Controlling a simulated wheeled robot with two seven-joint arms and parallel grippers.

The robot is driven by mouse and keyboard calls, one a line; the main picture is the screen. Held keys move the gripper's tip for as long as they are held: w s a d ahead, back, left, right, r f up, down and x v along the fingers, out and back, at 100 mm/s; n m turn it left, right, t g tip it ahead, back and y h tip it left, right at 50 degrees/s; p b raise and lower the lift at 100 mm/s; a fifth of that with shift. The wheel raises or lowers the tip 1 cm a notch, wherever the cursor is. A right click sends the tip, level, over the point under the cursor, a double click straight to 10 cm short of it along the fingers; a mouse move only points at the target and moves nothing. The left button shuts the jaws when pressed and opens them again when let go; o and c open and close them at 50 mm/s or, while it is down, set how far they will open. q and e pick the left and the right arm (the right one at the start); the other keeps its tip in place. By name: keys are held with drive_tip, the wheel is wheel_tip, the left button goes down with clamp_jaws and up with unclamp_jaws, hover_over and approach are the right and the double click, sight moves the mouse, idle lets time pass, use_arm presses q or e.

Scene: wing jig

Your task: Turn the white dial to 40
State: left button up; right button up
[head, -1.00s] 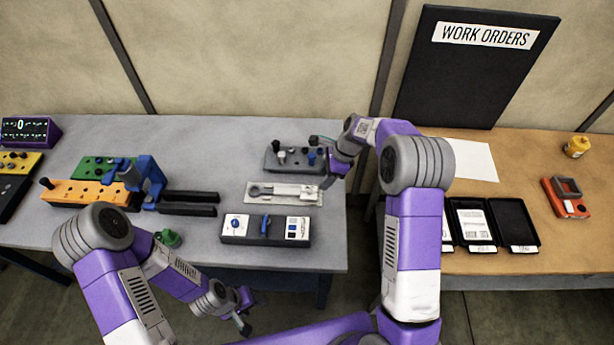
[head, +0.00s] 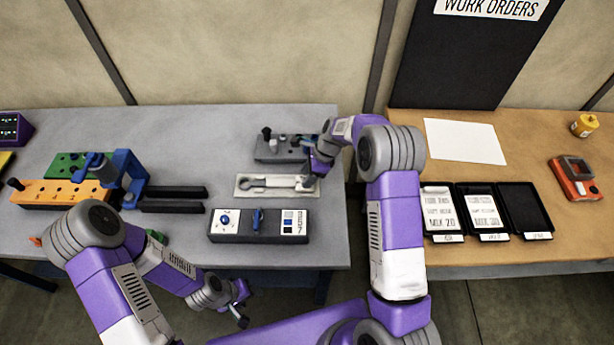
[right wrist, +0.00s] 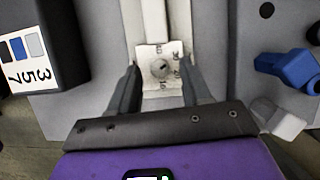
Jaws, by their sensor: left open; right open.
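My right gripper (right wrist: 161,82) is open, one finger on each side of the white plate, and apart from the dial. My left gripper (head: 240,306) is open and empty in front of the table, low in the view.
A dark box (head: 240,236) with a white round knob panel, blue lever and number panel stands in front of the fixture. A grey block with knobs (head: 280,155) stands behind it. An orange block (head: 60,195) and blue clamp (head: 132,170) are left. Black trays (head: 524,210) lie right.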

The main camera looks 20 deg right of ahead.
drive_tip(key=shift+a+f, duration=0.2)
drive_tip(key=shift+f, duration=0.15)
drive_tip(key=shift+c, duration=0.5)
clamp_jaws()
drive_tip(key=shift+n, duration=0.3)
drive_tip(key=n+g, duration=0.2)
drive_tip(key=n, duration=0.3)
drive_tip(key=shift+w, duration=0.2)
drive_tip(key=n+g, duration=0.1)
drive_tip(key=n, duration=0.2)
drive_tip(key=n+g+h, duration=0.1)
drive_tip(key=n, duration=0.2)
drive_tip(key=shift+w+a+h, duration=0.15)
drive_tip(key=shift+h, duration=0.15)
drive_tip(key=shift+n, duration=0.3)
